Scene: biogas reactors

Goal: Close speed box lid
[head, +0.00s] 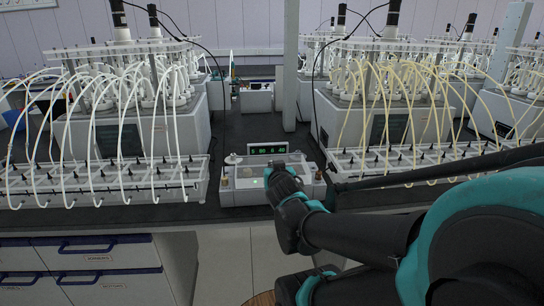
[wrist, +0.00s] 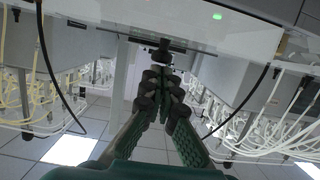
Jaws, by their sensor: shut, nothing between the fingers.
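The speed box (head: 240,184) is a low whitish unit in the middle of the bench's front in the head view. A green-lit digital display (head: 267,149) stands at its back. My gripper (head: 280,172) is over the box's middle and hides part of it. In the wrist view, my gripper (wrist: 161,78) has its two fingers together with nothing held. The pale face of the box (wrist: 215,37) with a green light spans the top of that view, just past the fingertips. A dark knob (wrist: 163,46) shows right at the fingertips; I cannot tell whether they touch. The lid's angle is unclear.
Clear racks with white tubes (head: 105,184) and with yellowish tubes (head: 425,162) flank the box closely. Reactor units (head: 155,130) stand behind them. A grey post (head: 291,65) rises behind the box. Dark bench top is free behind the display.

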